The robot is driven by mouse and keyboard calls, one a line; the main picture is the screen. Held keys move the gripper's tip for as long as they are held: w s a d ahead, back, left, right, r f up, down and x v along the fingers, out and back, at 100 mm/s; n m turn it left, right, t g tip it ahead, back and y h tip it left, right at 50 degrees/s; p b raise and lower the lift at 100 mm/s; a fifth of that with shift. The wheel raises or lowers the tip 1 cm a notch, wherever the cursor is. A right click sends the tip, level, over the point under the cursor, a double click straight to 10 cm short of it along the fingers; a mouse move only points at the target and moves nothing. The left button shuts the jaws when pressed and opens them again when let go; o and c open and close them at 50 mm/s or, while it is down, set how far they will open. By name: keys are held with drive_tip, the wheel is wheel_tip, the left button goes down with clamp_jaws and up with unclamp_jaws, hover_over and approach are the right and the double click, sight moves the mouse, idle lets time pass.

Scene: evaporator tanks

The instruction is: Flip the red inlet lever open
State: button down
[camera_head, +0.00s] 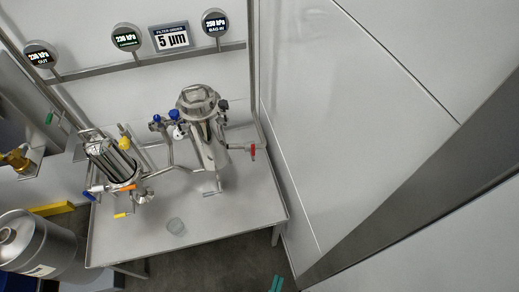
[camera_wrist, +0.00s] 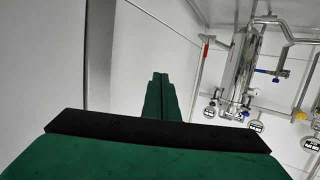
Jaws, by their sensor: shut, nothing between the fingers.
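The red inlet lever (camera_head: 253,152) is at the right end of a short pipe stub on the tall steel filter housing (camera_head: 210,150). In the wrist view the red lever (camera_wrist: 206,40) shows as a small red piece to the right of my fingers, beside the steel housing (camera_wrist: 242,60). My gripper (camera_wrist: 160,76) has green fingers that lie together, with nothing between them. In the head view only the green fingertips (camera_head: 276,283) show at the bottom edge, well below the lever and apart from it.
A wall panel (camera_head: 330,110) rises close to the right of the lever. Gauges (camera_head: 126,37) line the back wall.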

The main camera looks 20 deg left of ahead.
drive_tip(key=m+g+y, duration=0.1)
drive_tip(key=m+y, duration=1)
approach(252, 149)
drive_tip(key=d, duration=0.2)
drive_tip(key=d+f, duration=0.1)
drive_tip(key=shift+s+d, duration=0.35)
drive_tip(key=shift+d, duration=0.05)
drive_tip(key=x, duration=1)
drive_tip(key=shift+w+d, duration=0.15)
